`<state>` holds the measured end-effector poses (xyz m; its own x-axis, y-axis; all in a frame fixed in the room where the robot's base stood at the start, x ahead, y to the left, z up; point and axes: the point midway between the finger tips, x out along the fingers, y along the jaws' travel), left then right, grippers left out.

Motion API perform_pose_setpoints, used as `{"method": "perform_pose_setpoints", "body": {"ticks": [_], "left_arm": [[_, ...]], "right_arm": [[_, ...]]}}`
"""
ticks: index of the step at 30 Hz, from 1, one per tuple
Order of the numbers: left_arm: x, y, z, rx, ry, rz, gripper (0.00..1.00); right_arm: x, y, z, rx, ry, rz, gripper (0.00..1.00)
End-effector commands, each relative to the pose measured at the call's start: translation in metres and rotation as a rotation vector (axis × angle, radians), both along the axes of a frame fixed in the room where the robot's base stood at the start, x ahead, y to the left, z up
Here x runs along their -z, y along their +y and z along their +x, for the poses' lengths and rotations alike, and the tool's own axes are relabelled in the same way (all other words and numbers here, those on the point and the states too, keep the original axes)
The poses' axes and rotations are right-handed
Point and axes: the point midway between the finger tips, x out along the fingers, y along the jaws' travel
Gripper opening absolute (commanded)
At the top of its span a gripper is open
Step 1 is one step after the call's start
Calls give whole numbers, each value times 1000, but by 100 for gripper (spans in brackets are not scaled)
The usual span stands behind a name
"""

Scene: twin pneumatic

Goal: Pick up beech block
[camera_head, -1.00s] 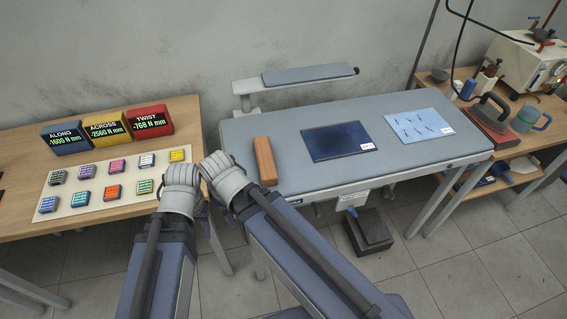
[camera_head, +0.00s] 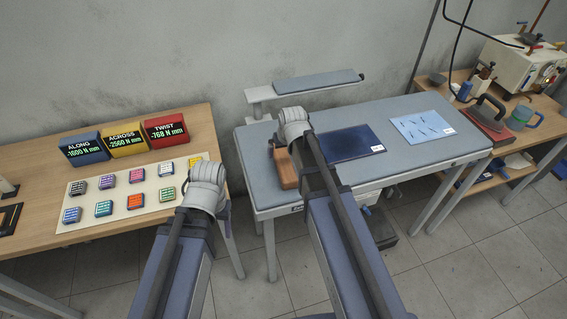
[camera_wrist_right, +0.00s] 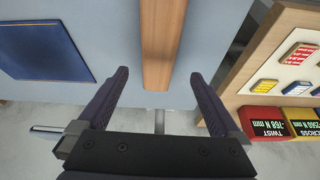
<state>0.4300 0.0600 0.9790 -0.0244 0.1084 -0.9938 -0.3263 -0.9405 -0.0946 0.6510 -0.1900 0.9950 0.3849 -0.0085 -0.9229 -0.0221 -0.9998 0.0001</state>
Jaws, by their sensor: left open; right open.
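The beech block (camera_head: 284,168) lies on the grey padded ironing table (camera_head: 262,198) near its left end, partly hidden behind my right arm. In the right wrist view the block (camera_wrist_right: 161,42) is a long brown bar, seen between and beyond my open fingers. My right gripper (camera_wrist_right: 160,85) is open and empty, apart from the block. In the head view the right gripper (camera_head: 284,142) is over the block's far end. My left gripper (camera_head: 206,168) is at the right edge of the wooden table, its fingers mostly hidden by its wrist.
A dark blue panel (camera_head: 354,142) and a light blue sheet (camera_head: 421,127) lie right of the block. On the wooden table (camera_head: 120,240) are a board of small coloured blocks (camera_head: 72,226) and three readout boxes (camera_head: 125,139). A narrow padded arm (camera_head: 313,82) stands behind.

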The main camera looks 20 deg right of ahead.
Motion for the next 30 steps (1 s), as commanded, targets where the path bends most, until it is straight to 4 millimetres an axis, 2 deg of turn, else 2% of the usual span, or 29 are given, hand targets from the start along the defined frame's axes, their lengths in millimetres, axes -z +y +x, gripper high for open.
{"method": "perform_pose_setpoints", "body": {"ticks": [11, 20, 30], "left_arm": [[26, 0, 0, 0, 0, 0, 63], [31, 0, 0, 0, 0, 0, 63], [71, 0, 0, 0, 0, 0, 63]], "right_arm": [[26, 0, 8, -2, 2, -1, 100], [32, 0, 9, -2, 2, -1, 100], [71, -3, 19, -2, 2, 0, 100]]}}
